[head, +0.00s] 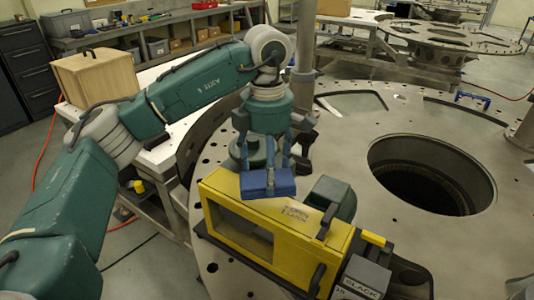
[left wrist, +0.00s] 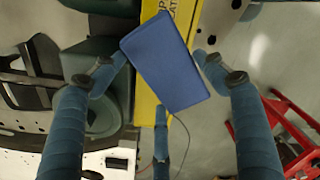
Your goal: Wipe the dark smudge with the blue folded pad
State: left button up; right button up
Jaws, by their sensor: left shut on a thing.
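The blue folded pad (head: 267,184) is between the fingertips of my left gripper (head: 268,166), over the far part of the yellow box's top. In the left wrist view the blue pad (left wrist: 166,60) sits tilted between the fingers of my left gripper (left wrist: 162,75), which is shut on it. The yellow box (head: 345,243) lies below, with a printed label on top. I cannot tell whether the pad touches the box. I cannot make out the dark smudge in either view. My right gripper is not in view.
The round metal turret plate (head: 430,130) has a large dark opening (head: 430,175) to the right. A black handle (head: 327,220) stands up from the box. A grey block (head: 362,278) sits at the box's near right end. A wooden box (head: 95,75) stands behind my left arm.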

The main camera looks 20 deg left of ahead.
pick_arm(q)
jog(key=shift+d+r+p, duration=0.25)
jog(key=shift+r+p, duration=0.3)
jog(key=shift+r, duration=0.7)
jog(key=shift+a, duration=0.15)
